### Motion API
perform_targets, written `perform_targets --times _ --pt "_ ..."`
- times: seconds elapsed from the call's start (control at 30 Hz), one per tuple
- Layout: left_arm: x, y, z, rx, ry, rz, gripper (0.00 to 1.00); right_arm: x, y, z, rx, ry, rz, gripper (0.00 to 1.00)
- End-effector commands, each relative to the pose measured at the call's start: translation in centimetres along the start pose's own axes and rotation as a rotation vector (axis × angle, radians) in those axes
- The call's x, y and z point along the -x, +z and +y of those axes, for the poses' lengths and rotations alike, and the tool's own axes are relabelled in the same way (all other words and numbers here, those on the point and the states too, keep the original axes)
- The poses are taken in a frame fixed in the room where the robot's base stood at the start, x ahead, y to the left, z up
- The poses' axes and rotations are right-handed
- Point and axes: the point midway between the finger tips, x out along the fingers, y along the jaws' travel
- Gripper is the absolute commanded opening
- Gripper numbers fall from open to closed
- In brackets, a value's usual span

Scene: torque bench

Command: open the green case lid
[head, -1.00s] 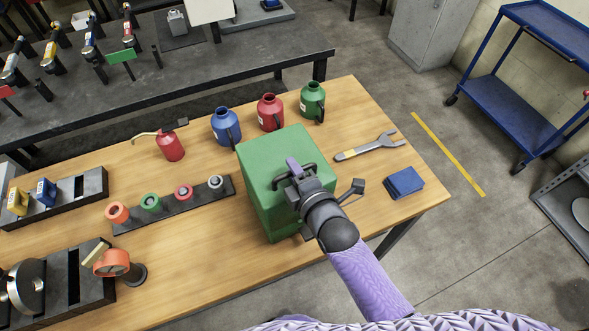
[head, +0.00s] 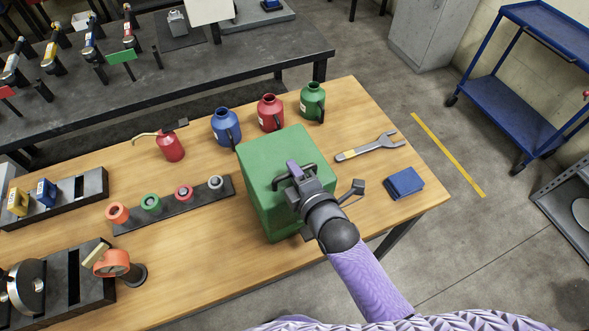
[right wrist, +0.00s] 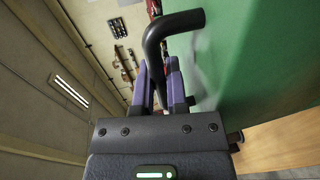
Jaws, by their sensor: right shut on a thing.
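The green case (head: 265,165) stands on the wooden bench, and its lid looks closed. A dark handle (head: 281,184) is on the case's top; in the right wrist view the bent black handle (right wrist: 172,32) runs down between the fingers. My right gripper (head: 297,172) is at the case top, shut on the handle; its purple fingers show in the right wrist view (right wrist: 158,88). The green case also shows there as a green face (right wrist: 265,60). My left gripper is not in view.
Blue (head: 226,126), red (head: 270,112) and green (head: 312,100) jugs stand just behind the case. A wrench (head: 368,147) and a blue cloth (head: 404,183) lie right of it. A rack of coloured rings (head: 175,203) lies to the left.

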Motion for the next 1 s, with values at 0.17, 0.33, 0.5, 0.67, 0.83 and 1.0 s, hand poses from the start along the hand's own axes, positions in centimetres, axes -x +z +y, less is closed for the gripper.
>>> perform_targets --times 0.17,0.33,0.5,0.67,0.83,1.0 --pt "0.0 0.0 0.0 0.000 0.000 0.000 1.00 0.0 0.0 0.0 0.000 -0.001 0.000 0.00" --pt "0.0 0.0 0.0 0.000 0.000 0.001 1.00 0.0 0.0 0.0 0.000 -0.001 0.000 0.00" --pt "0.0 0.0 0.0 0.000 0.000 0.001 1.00 0.0 0.0 0.0 0.000 -0.001 0.000 0.00" --pt "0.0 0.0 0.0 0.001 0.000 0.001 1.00 0.0 0.0 0.0 0.000 -0.001 0.000 0.00" --pt "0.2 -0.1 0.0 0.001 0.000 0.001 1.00 -0.1 0.0 0.2 0.000 -0.007 0.000 0.00" --pt "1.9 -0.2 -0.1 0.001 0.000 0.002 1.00 -0.7 0.0 1.5 0.001 -0.053 -0.001 0.00"
